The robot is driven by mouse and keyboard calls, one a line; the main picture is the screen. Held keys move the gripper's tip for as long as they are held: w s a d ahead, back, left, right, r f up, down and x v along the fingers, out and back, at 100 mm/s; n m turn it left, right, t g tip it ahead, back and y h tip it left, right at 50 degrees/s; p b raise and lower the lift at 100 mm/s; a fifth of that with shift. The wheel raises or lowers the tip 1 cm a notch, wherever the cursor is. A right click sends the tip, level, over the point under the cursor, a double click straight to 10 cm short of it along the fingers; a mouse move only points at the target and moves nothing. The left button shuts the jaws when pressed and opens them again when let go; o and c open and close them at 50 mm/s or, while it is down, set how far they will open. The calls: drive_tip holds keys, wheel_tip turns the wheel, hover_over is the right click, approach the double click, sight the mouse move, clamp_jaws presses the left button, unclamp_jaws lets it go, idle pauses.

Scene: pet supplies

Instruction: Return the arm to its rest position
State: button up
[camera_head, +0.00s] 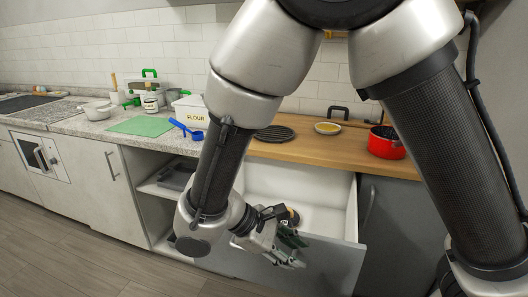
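My arm reaches down from the top of the head view, across the worktop. My gripper (294,250) is low, at the front of an open white drawer (323,207), and overlaps its grey front panel (335,265) in the picture. The gripper is seen from the side and is small, so whether its fingers are apart is unclear. A small round dark and tan thing (293,216) shows just behind it by the drawer; whether they touch cannot be told.
On the worktop are a red pot (385,144), a yellow-filled dish (328,128), a black trivet (274,133), a flour box (192,112), a blue utensil (187,130) and a green board (141,126). An open shelf (160,188) lies left of the drawer. The floor (75,260) is clear.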

drive_tip(key=s+d+r+m+t+y, duration=0.1)
drive_tip(key=d+r+m+y, duration=0.2)
drive_tip(key=d+r, duration=0.4)
drive_tip(key=d+r+m+t+y, duration=0.1)
drive_tip(key=d+r+m+y, duration=0.2)
drive_tip(key=d, duration=1)
drive_tip(key=s+d+r+m+t+y, duration=0.1)
drive_tip(key=d+r+m+y, duration=0.1)
drive_tip(key=d+r+m, duration=0.5)
drive_tip(key=shift+s+d+r+m+y, duration=0.35)
drive_tip(key=shift+d+r, duration=1.3)
drive_tip(key=shift+r, duration=0.7)
drive_tip(key=shift+w, duration=0.1)
